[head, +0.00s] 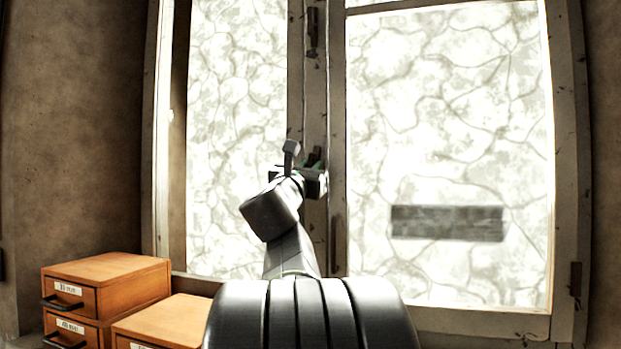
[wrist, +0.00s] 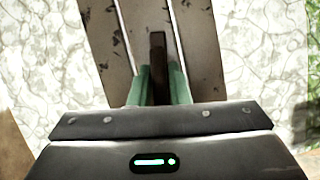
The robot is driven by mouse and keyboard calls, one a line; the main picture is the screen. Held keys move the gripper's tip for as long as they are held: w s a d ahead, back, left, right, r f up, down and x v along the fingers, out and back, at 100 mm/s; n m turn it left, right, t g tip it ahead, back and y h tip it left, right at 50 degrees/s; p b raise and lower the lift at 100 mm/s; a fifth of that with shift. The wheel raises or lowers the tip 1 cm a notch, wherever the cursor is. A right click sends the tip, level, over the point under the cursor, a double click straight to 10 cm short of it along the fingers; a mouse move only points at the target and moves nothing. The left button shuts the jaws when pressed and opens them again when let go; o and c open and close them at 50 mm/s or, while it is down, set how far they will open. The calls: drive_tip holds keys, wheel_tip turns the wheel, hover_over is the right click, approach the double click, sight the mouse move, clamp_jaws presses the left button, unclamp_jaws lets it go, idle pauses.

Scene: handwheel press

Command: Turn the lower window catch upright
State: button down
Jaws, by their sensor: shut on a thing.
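The lower window catch (wrist: 158,48) is a narrow dark brown bar on the worn middle post of the window. In the wrist view it stands between the two green fingers of my gripper (wrist: 160,84), which are shut on it. The catch looks in line with the fingers, while the post behind it leans in that view. In the head view my gripper (head: 312,172) is at the middle post, and my wrist hides most of the catch there. The upper catch (head: 313,28) is dark and looks upright higher on the same post.
Wooden drawer boxes (head: 105,270) stand at the lower left. Bright patterned panes (head: 450,130) lie on both sides of the post. A dark strip (head: 337,245) is on the post below my gripper. A dark slatted rectangle (head: 447,222) shows through the right pane.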

drive_tip(key=shift+f+n+t+y+b, duration=0.1)
drive_tip(key=shift+n+t+y+b, duration=0.25)
drive_tip(key=shift+n+y, duration=0.65)
drive_tip(key=shift+n+h, duration=0.3)
drive_tip(key=shift+n, duration=0.2)
drive_tip(key=c, duration=1.4)
unclamp_jaws()
drive_tip(key=shift+c, duration=0.2)
drive_tip(key=shift+s, duration=0.1)
drive_tip(key=b+v, duration=0.3)
drive_tip(key=v, duration=1)
drive_tip(key=shift+s, duration=0.3)
